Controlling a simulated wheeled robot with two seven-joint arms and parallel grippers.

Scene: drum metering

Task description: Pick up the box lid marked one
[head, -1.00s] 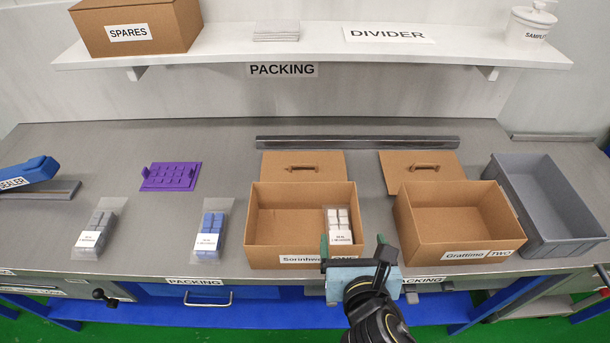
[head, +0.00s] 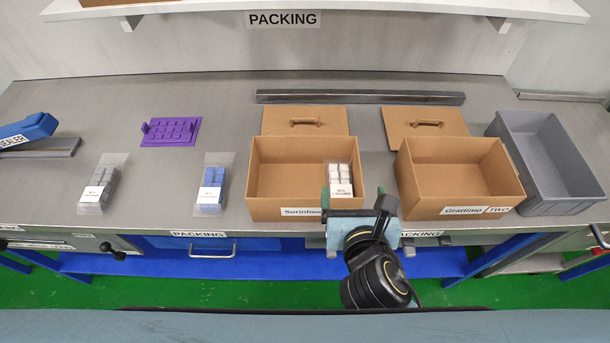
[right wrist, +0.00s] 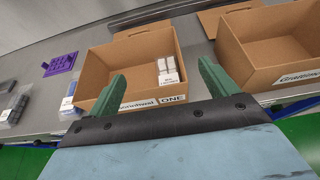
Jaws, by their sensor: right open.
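The lid of box one (head: 280,121) is a flat brown cardboard sheet with a raised handle, lying on the bench behind box one (head: 263,184). Box one is open and holds a bag of white blocks (head: 339,179) at its right side. In the right wrist view, its label reads ONE (right wrist: 173,98). My right gripper (head: 358,196) is open and empty at the front of box one, apart from the lid. Its two green fingers also show in the right wrist view (right wrist: 160,85). My left gripper is not in view.
Box two (head: 462,170) stands open to the right, its lid (head: 410,128) behind it. A grey tray (head: 545,160) is at far right. A blue-block bag (head: 211,184), a grey-block bag (head: 101,186) and a purple plate (head: 170,131) lie left. A metal bar (head: 360,98) lies behind the lids.

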